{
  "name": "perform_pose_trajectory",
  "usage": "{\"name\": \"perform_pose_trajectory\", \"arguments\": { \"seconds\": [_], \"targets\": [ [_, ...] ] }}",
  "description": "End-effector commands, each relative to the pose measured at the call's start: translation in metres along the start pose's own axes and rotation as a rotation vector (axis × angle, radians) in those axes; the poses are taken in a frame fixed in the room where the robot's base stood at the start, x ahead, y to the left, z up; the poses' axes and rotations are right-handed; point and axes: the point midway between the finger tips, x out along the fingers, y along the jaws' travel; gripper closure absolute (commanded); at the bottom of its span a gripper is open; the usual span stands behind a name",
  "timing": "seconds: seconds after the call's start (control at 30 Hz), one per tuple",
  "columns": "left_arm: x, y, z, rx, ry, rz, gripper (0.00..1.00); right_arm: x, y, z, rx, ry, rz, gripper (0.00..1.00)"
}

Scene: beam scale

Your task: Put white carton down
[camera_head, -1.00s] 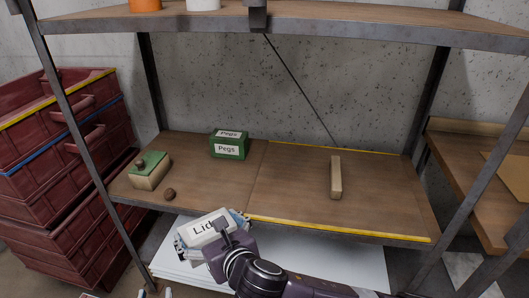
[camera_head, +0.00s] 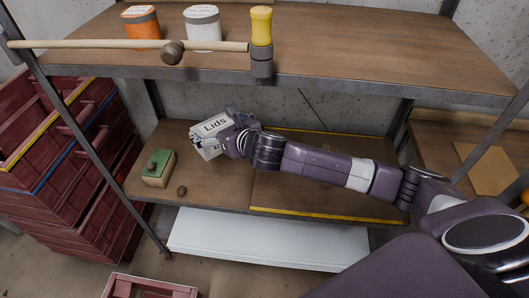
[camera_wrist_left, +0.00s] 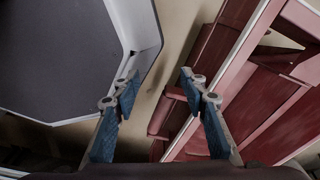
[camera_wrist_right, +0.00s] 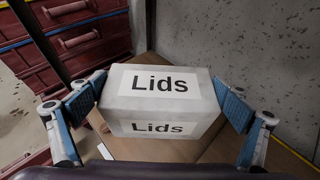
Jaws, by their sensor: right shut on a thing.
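The white carton (camera_head: 212,126) labelled "Lids" is in my right gripper (camera_head: 226,134), over the back left part of the middle shelf board (camera_head: 225,198). In the right wrist view the carton (camera_wrist_right: 160,85) sits between the two blue-padded fingers of the right gripper (camera_wrist_right: 163,98), with brown board beneath it. I cannot tell whether its underside touches the board. My left gripper (camera_wrist_left: 158,88) is open and empty in its wrist view, near red crates. It is not seen in the head view. The green Pegs box is hidden behind the carton and hand.
A green-topped block (camera_head: 157,169) and a small brown ball (camera_head: 182,190) stand left on the shelf. A mallet (camera_head: 172,52), orange tub (camera_head: 141,22), white tub (camera_head: 202,28) and yellow-handled tool (camera_head: 261,40) are above. Red crates (camera_head: 70,160) stand left.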

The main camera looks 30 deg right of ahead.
Motion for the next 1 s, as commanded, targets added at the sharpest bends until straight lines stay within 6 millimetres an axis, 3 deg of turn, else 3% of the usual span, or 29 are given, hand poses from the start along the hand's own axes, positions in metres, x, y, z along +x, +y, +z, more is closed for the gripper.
{"name": "perform_pose_trajectory", "arguments": {
  "seconds": [0.07, 0.17, 0.6, 1.0],
  "targets": [
    [-0.004, 0.0, 0.009, -0.001, -0.023, 0.0, 0.6, 0.0, -0.003, 0.004, 0.0, -0.001, -0.001, 0.4],
    [-0.002, 0.0, 0.014, -0.002, -0.033, 0.0, 0.6, 0.005, -0.003, -0.007, 0.003, 0.002, -0.001, 0.4],
    [0.014, 0.0, 0.015, -0.001, -0.031, 0.0, 0.6, 0.048, -0.002, -0.113, 0.005, 0.003, -0.001, 0.4],
    [0.024, 0.001, 0.015, -0.001, -0.03, 0.0, 0.6, 0.067, -0.002, -0.158, 0.003, 0.002, 0.0, 0.4]
  ]
}}
